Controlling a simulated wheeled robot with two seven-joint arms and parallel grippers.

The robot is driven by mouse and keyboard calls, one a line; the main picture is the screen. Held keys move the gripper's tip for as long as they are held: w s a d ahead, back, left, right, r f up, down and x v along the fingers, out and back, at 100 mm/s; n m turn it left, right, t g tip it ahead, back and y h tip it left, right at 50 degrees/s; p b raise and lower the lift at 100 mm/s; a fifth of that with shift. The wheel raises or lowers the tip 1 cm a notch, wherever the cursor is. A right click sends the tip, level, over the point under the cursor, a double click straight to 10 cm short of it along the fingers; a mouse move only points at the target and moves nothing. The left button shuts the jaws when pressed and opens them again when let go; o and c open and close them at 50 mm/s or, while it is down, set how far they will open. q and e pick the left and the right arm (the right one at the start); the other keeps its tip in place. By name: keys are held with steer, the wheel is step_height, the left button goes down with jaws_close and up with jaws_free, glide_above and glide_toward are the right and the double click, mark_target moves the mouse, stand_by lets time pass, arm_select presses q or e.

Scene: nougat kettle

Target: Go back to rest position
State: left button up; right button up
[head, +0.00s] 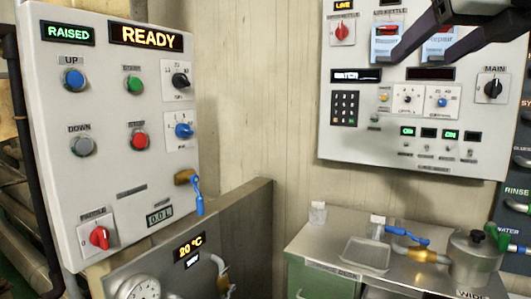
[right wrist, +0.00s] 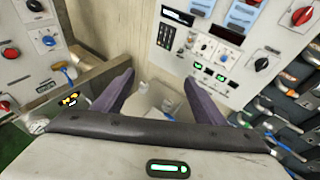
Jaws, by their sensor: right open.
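My right gripper (head: 405,62) comes in from the top right corner of the head view. Its two dark purple fingers are spread, with nothing between them, in front of the upper part of the right control panel (head: 350,108). In the right wrist view the fingers of my right gripper (right wrist: 158,76) also stand wide apart, with the steel desk beyond them. The fingers cover part of the panel's upper switches. I cannot tell whether they touch the panel. My left gripper is not in view.
A left control panel (head: 108,170) reads RAISED and READY. Below stands a metal housing (head: 245,215) with a 20 °C display. A steel desk (head: 318,245) holds a shallow tray (head: 367,254), small white containers, a blue-handled valve and a lidded metal pot (head: 473,258). Hose fittings line the right edge.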

steer(key=w+a+f+n+g+y, duration=0.2)
steer(key=a+f+n+g+y, duration=0.55)
steer(key=a+f, duration=1.1)
steer(key=s+a+f+m+g+y, duration=0.4)
steer(key=s+a+f+y, duration=0.3)
steer(key=a+y, duration=0.4)
steer(key=d+f+m+t+h, duration=0.4)
steer(key=d+f+m+t, duration=0.1)
steer(key=f+m, duration=0.55)
steer(key=w+d+f+m+t+h, duration=0.1)
steer(key=d+f+m+t+h, duration=0.35)
steer(key=f+m, duration=0.6)
steer(key=d+f+m+t+h, duration=0.4)
steer(key=d+f+m+t, duration=0.15)
steer(key=f+m, duration=0.5)
steer(key=s+d+f+m+g+h, duration=0.1)
steer(key=s+f+m+g, duration=0.2)
steer(key=s+f, duration=0.7)
steer(key=s+d+f+m+g+h+p, duration=0.1)
steer(key=s+d+f+m+g+h, duration=0.1)
steer(key=s+f+g, duration=0.4)
steer(key=s+f+m, duration=0.1)
steer(key=s+f, duration=0.3)
steer(key=f, duration=0.1)
steer(key=shift+d, duration=0.2)
